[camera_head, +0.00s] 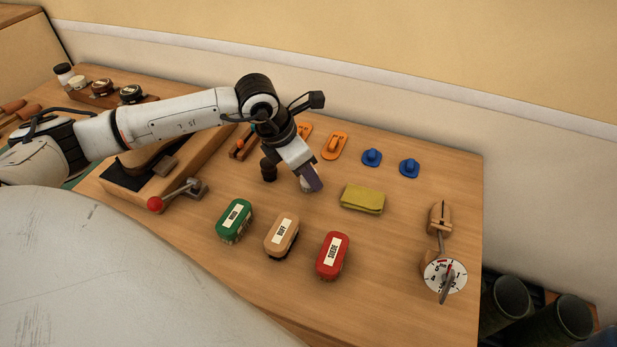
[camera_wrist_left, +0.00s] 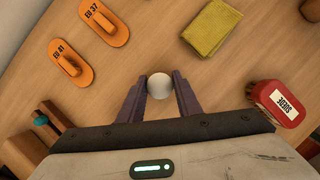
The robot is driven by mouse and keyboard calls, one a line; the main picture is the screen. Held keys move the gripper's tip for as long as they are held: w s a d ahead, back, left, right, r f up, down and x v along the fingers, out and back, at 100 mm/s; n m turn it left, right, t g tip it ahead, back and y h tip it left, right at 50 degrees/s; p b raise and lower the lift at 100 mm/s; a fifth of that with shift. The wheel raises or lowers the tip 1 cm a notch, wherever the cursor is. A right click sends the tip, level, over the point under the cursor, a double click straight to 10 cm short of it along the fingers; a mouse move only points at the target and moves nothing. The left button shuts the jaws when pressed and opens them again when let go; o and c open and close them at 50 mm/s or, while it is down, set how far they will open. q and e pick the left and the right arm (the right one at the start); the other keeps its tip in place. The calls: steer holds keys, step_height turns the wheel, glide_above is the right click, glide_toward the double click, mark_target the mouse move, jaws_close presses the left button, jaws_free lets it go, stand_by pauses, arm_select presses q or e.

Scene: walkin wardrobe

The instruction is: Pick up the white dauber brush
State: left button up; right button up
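The white dauber brush shows in the left wrist view as a round white knob (camera_wrist_left: 160,86) between the two fingertips. In the head view a small white part of the brush (camera_head: 306,186) shows low beside the fingers; the rest is hidden. My left gripper (camera_head: 314,181) reaches down over it, and its two dark purple fingers (camera_wrist_left: 160,92) stand apart, one on each side of the knob. The gaps beside the knob are very thin, and I cannot tell whether either finger touches it. My right gripper is in neither view.
A dark dauber (camera_head: 269,169) stands close left of the gripper. Green (camera_head: 235,220), tan (camera_head: 282,235) and red (camera_head: 333,256) brushes lie in front. A folded yellow cloth (camera_head: 362,198) lies right, with orange (camera_head: 335,146) and blue (camera_head: 372,157) pieces behind. A red-knobbed lever (camera_head: 156,204) is left.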

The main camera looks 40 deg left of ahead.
arm_select(q)
steer(key=c, duration=0.5)
step_height(320, 180, up, 10)
steer(key=shift+r+b, duration=0.1)
steer(key=shift+b, duration=0.25)
steer(key=o, duration=0.4)
steer(key=c, duration=0.6)
